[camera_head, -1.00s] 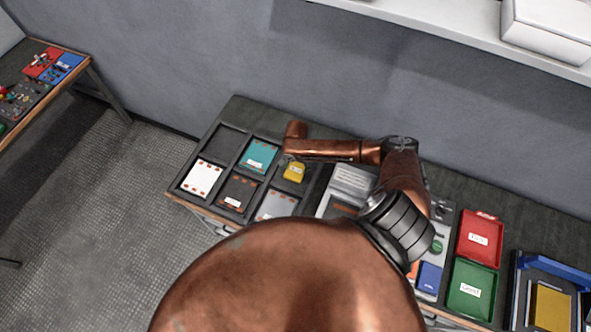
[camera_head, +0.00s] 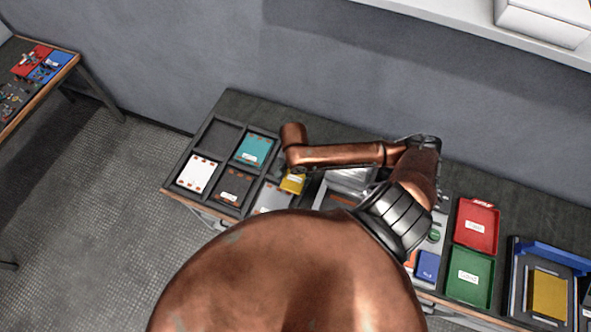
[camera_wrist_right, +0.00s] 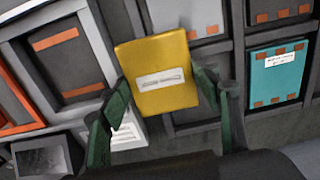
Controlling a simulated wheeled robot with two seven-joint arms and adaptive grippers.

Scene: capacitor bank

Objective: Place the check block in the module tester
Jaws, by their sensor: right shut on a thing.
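The yellow check block (camera_head: 292,184) with a white label is held above the bench, over the tray's right edge and left of the module tester (camera_head: 334,202). In the right wrist view the block (camera_wrist_right: 156,65) sits between the green fingers of my right gripper (camera_wrist_right: 162,84), which is shut on it. The tester's dark recess with orange strips (camera_wrist_right: 65,62) lies left of the block there, apart from it. A pale ribbed part (camera_wrist_right: 128,133) shows partly behind the block. In the head view my right arm covers much of the tester. My left gripper is not in view.
A divided tray (camera_head: 206,139) holds white (camera_head: 197,173), brown (camera_head: 234,186), teal (camera_head: 254,149) and grey (camera_head: 272,198) modules; its back-left compartment looks empty. Red (camera_head: 476,223) and green (camera_head: 470,277) bins stand right of the tester. A blue-edged fixture (camera_head: 548,254) is farther right.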

